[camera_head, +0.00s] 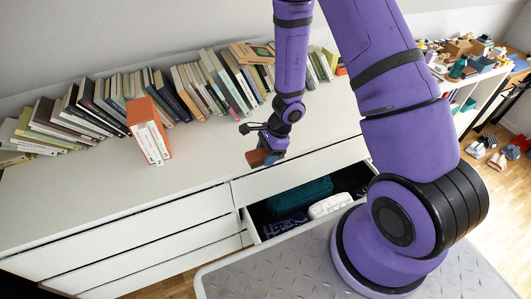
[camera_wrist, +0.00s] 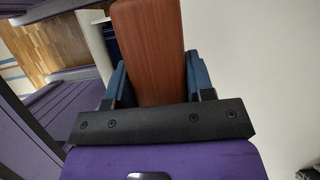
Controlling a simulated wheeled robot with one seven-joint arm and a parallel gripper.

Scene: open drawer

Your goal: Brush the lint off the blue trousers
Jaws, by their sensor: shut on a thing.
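My gripper (camera_head: 266,149) is shut on a reddish-brown wooden block-like thing (camera_head: 256,157), perhaps the brush; no bristles show. In the wrist view the same wooden thing (camera_wrist: 148,45) stands between the two blue-grey fingers of my gripper (camera_wrist: 157,78). It is held in the air above the dresser's front edge, near the open drawer (camera_head: 243,221). I cannot make out blue trousers in either view. A dark blue-purple thing (camera_head: 285,225) lies in the drawer; I cannot tell what it is.
The drawer also holds a teal bin (camera_head: 300,197) and a white thing (camera_head: 330,205). A long row of books lines the back of the white dresser top (camera_head: 90,205), with an orange-and-white book block (camera_head: 150,132) before it. The dresser top's front left is clear.

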